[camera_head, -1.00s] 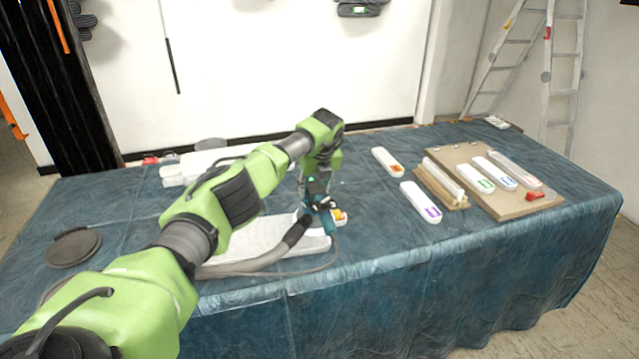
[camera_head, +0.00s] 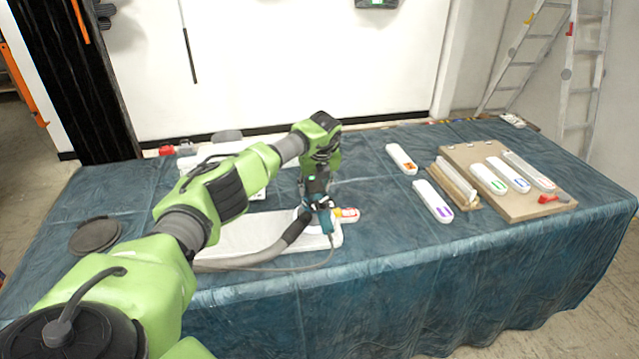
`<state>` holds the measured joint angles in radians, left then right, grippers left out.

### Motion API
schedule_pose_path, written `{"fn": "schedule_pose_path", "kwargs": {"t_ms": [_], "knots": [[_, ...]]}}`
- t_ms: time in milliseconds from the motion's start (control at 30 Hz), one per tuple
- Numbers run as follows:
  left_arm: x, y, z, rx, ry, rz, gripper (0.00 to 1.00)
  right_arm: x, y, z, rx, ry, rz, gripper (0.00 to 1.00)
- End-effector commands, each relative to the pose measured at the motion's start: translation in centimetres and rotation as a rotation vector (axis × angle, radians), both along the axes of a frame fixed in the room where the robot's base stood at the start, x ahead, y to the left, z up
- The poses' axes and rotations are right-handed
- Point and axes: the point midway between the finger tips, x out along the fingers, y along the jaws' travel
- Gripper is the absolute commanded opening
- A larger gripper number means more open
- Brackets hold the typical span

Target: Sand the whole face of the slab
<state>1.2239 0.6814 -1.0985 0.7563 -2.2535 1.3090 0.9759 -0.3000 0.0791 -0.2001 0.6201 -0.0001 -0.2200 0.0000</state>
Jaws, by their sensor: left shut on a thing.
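The white slab (camera_head: 262,228) lies flat on the blue-covered table, partly hidden behind my left arm. My left gripper (camera_head: 318,192) is shut on a teal and black sander (camera_head: 324,218) with a thick grey hose running off to the left. The sander is over the right part of the slab; whether its pad touches the face I cannot tell. A small white piece with an orange and red label (camera_head: 347,214) shows just right of the sander. My right gripper is not in view.
White cases with orange (camera_head: 400,158) and purple (camera_head: 433,202) labels, a wooden block holder (camera_head: 453,186) and a brown board (camera_head: 490,160) with several cases are at the right. A dark round disc (camera_head: 95,235) lies at the left.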

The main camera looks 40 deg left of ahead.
Motion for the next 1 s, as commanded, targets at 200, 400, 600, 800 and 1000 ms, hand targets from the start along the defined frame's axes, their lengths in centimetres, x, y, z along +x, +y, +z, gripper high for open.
{"fn": "schedule_pose_path", "kwargs": {"t_ms": [200, 400, 600, 800, 1000], "knots": [[-0.3, 0.6, 0.5, 0.002, -0.007, 0.000, 0.10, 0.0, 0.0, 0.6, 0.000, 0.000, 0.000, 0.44], [-0.6, 0.9, 0.6, 0.002, -0.007, 0.000, 0.10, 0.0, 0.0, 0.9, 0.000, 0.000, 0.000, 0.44], [-1.4, 1.7, 0.6, 0.003, -0.006, 0.001, 0.10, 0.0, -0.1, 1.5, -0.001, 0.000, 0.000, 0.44], [-2.1, 2.4, 0.5, 0.003, -0.007, 0.001, 0.10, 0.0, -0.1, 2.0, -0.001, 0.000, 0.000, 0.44], [-2.9, 3.1, 0.5, 0.004, -0.006, 0.001, 0.10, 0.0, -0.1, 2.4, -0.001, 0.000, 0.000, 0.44]]}}
